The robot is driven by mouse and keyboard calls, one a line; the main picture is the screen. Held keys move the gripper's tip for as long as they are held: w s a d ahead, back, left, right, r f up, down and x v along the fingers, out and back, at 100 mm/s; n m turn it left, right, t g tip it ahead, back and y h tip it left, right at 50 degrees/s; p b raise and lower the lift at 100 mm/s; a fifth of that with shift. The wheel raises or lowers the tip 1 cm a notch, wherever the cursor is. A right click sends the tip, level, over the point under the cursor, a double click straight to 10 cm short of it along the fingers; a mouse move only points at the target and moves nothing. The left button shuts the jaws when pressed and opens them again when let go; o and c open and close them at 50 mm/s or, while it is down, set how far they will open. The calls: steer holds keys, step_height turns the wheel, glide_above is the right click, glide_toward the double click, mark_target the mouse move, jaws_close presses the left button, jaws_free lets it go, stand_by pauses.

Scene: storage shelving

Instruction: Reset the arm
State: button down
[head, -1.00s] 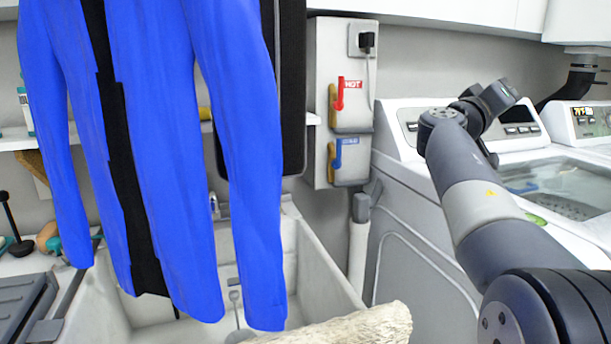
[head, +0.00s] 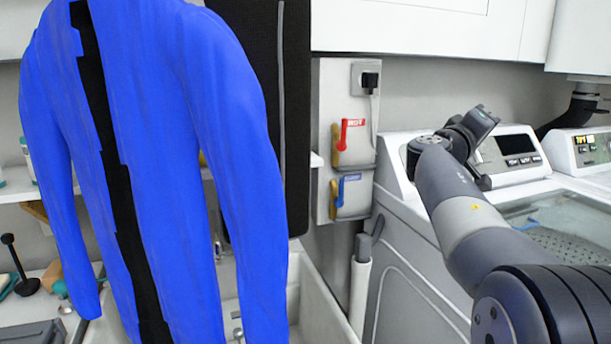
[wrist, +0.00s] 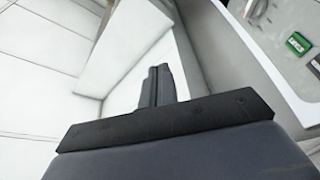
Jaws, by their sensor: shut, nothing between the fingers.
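My arm (head: 455,205) rises from the lower right of the head view and bends at its elbow in front of the white washing machines. Its far end points up and to the right, and the fingertips cannot be made out there. In the wrist view my gripper (wrist: 157,85) shows its two dark fingers side by side, touching, with nothing between them. White surfaces lie beyond the fingers.
A blue garment (head: 165,150) hangs at the left over a sink basin (head: 318,310). A washing machine (head: 385,280) stands close behind my arm, with white cabinets (head: 430,35) above.

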steer(key=w+p, duration=0.1)
steer(key=p, duration=0.1)
steer(key=w+a+r+n+p, duration=0.1)
steer(key=p, duration=0.2)
steer(key=w+r+n+p, duration=0.1)
steer(key=w+p, duration=0.1)
steer(key=shift+a+y, duration=0.25)
steer(key=shift+y, duration=0.05)
stand_by(0.4)
